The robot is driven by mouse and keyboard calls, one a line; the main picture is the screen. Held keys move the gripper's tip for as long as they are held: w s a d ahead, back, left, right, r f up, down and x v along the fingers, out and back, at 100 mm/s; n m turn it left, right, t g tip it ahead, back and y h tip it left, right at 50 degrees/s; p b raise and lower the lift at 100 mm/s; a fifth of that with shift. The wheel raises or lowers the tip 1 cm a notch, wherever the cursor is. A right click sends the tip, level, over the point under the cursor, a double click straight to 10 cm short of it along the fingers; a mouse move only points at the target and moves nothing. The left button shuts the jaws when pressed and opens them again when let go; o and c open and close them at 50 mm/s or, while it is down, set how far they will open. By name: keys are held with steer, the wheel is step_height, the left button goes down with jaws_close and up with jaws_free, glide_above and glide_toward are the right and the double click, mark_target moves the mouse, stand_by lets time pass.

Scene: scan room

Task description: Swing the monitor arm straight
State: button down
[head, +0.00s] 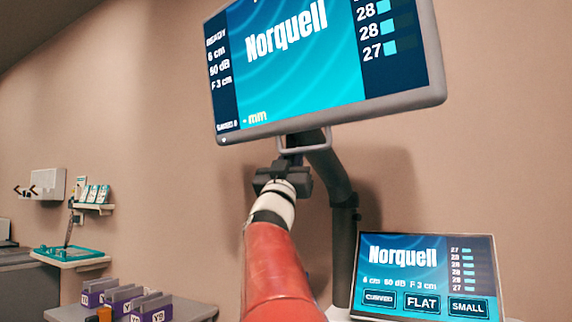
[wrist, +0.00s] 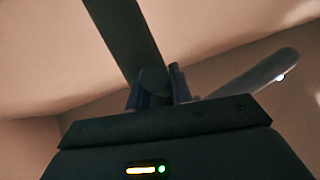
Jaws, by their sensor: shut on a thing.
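The large monitor (head: 300,65) shows a blue "Norquell" screen and is tilted in the picture. A pale grey handle (head: 321,148) hangs under its lower edge. The dark, curved monitor arm (head: 332,176) runs from behind the screen down to a post (head: 344,250). My gripper (head: 290,162) is at the handle, below the screen, and is shut on it; the jaws partly hide the grip. In the wrist view the fingers (wrist: 158,88) close around a dark rounded piece, with a dark bar rising behind. The grey monitor edge (wrist: 262,74) shows at the right.
A smaller console screen (head: 425,270) stands at the lower right. Purple file holders (head: 120,298) stand on a counter at the lower left. A teal tray (head: 68,253) and a small wall shelf (head: 97,207) are farther left. The wall left of the monitor is clear.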

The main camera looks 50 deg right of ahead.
steer(key=s+d+b, duration=0.3)
steer(key=s, duration=0.7)
steer(key=c, duration=1.3)
jaws_free()
steer(key=shift+w, duration=0.1)
steer(key=shift+o, duration=0.2)
steer(key=b+v, duration=0.3)
steer(key=v, duration=0.4)
steer(key=shift+a+f, duration=0.2)
steer(key=shift+f, duration=0.1)
